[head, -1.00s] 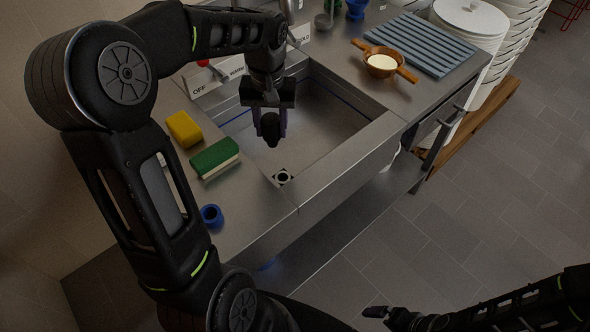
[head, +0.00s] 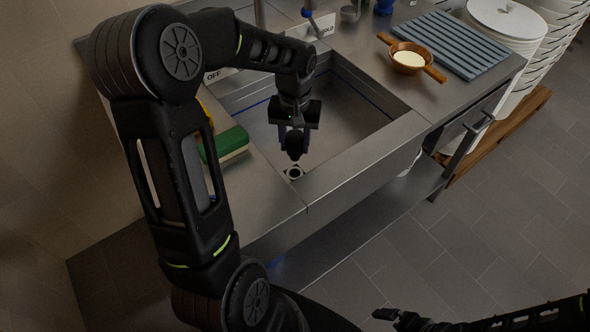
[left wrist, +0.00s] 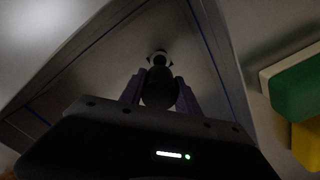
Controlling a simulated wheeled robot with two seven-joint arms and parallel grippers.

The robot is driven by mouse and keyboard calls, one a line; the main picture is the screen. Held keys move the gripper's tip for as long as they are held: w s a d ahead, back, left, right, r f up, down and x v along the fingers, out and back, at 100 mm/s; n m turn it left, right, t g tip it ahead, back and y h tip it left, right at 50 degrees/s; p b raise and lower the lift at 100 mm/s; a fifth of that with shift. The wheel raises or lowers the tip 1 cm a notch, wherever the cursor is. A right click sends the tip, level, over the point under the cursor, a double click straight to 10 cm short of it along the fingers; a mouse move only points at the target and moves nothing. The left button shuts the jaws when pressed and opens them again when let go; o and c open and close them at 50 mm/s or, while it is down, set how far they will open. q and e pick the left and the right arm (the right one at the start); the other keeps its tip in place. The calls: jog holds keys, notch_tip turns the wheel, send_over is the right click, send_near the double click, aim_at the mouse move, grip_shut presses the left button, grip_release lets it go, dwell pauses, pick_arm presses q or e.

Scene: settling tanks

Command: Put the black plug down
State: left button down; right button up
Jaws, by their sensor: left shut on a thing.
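The black plug (head: 295,146) is held in my left gripper (head: 294,138), which is shut on it. The plug hangs inside the metal sink basin (head: 345,105), above and a little beyond the round drain hole (head: 293,172) in the picture. In the left wrist view the plug (left wrist: 159,88) sits between the two fingers, and the drain (left wrist: 158,56) shows just past its tip. The plug looks apart from the basin floor, but the exact gap is hard to tell. My right gripper (head: 385,314) is low at the bottom right, away from the counter; its fingers are too small to read.
A wooden-handled bowl (head: 409,60) and a blue-grey ribbed mat (head: 445,44) lie right of the basin. White stacked tubs stand beyond.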

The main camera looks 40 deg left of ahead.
aim_at(295, 155)
pick_arm(q)
jog(key=shift+f, duration=2.4)
notch_tip(295, 155, down, 4)
jog(key=shift+r+p, duration=0.2)
jog(key=shift+p, duration=0.15)
jog(key=shift+f, duration=0.1)
jog(key=shift+f+b, duration=0.25)
jog(key=shift+b, duration=0.05)
jog(key=c, duration=0.9)
grip_release()
jog(key=shift+r, duration=0.1)
